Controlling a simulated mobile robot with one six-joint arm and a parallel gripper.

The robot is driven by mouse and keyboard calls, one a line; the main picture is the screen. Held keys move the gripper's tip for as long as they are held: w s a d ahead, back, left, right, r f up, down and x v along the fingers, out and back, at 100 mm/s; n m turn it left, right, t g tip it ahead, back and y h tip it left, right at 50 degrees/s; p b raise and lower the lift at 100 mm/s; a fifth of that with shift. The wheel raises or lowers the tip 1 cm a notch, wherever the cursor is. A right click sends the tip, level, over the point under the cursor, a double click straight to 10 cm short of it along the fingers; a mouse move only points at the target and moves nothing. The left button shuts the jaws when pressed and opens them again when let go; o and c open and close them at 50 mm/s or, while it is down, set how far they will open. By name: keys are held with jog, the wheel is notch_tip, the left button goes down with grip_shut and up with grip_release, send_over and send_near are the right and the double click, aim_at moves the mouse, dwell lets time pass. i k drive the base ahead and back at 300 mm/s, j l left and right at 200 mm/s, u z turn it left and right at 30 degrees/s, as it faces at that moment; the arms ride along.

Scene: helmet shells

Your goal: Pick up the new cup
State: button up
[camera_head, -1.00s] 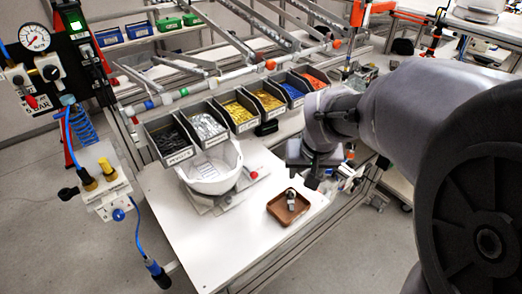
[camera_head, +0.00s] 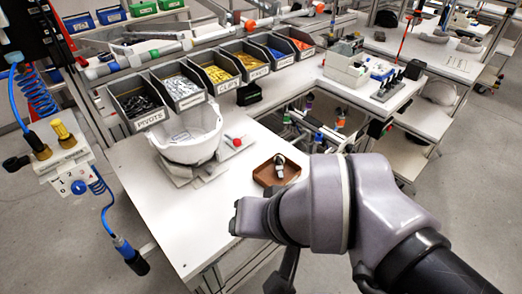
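A small grey and dark item (camera_head: 280,168) lies in a brown tray (camera_head: 264,183) on the white table; it is too small to tell whether it is the cup. No other thing here is plainly a cup. My gripper (camera_head: 242,216) is at the left end of my arm, above the table's front right part. It is in front of the tray in the picture and apart from it. Its fingers are seen edge-on and partly hidden by the wrist, so I cannot see a gap or anything held.
A white helmet shell (camera_head: 192,142) sits on a fixture left of the tray. A row of labelled grey bins (camera_head: 180,88) stands behind it. A blue-hosed control box (camera_head: 68,165) hangs at the left. The white table (camera_head: 175,225) is bare at the front left.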

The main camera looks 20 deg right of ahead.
aim_at(387, 86)
jog(key=z, duration=1.55)
